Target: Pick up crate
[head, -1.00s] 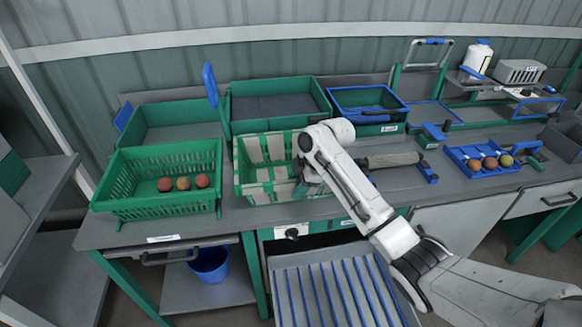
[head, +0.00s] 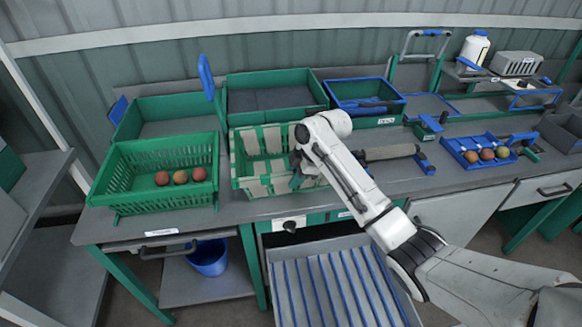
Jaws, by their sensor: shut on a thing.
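A green slatted crate with pale beige patches (head: 238,165) stands at the middle of the bench, near its front edge. It looks empty where I can see in. My gripper (head: 297,181) is at the right part of its front wall and is shut on the crate. The fingertips are small and partly hidden by my white wrist and arm, which also cover the crate's right end. I cannot tell whether the crate's base is off the bench.
A green slatted crate (head: 115,182) with three tomatoes is close on the left. Two green trays (head: 170,110) (head: 325,92) and a blue-rimmed tray (head: 398,97) stand behind. A roller (head: 390,152) lies to the right. A ribbed chute (head: 335,285) sits below the bench front.

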